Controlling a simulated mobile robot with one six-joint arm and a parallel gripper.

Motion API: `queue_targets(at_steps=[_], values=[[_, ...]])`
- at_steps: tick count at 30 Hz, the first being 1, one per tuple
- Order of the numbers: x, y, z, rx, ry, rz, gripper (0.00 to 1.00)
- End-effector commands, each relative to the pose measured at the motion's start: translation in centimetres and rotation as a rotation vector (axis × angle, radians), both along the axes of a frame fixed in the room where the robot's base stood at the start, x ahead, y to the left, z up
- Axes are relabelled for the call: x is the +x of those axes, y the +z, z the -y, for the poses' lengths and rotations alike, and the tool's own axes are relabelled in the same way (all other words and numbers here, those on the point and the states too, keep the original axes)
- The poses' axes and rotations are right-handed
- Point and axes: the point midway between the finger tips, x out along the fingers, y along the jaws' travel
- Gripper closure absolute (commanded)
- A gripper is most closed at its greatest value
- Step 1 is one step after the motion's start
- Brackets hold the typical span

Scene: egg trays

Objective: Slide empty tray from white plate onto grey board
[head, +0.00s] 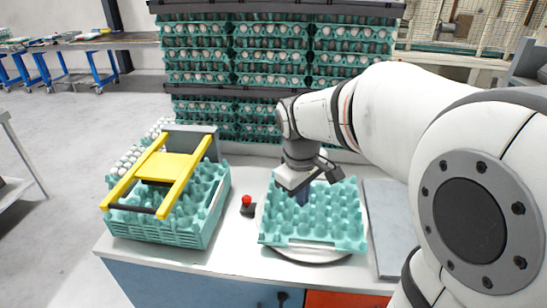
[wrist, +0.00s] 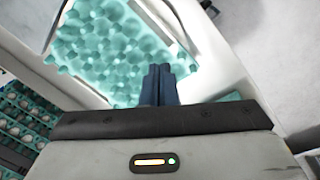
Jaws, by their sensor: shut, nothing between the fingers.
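The empty teal egg tray (head: 330,225) lies on the round white plate (head: 312,256), whose rim shows at the tray's front and sides. My gripper (head: 303,197) is shut and empty, its fingers pointing down over the back left part of the tray. In the wrist view, the dark blue fingers (wrist: 159,72) are together in front of the tray (wrist: 105,45). I cannot tell whether the fingertips touch the tray. The grey board (head: 385,215) lies flat on the bench just right of the plate, and nothing is on it.
A stack of teal trays (head: 213,222) with white eggs at the back left and a yellow frame (head: 160,170) on top stands at the left. A red button (head: 247,201) sits between stack and plate. Racks of egg trays (head: 270,55) stand behind the bench.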

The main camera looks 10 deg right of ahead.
Motion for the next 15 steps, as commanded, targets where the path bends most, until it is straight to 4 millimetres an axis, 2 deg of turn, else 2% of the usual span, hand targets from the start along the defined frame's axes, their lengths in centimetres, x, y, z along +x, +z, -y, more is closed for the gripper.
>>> queue_targets(at_steps=[1,6,10,15], values=[[2.2,-0.7,-0.2,-0.023,0.08,-0.038,1.0],[8.4,-3.1,-0.5,-0.094,0.346,-0.153,1.0],[11.8,-5.2,-0.8,-0.13,0.507,-0.227,1.0],[14.3,-7.1,-1.1,-0.155,0.632,-0.286,1.0]])
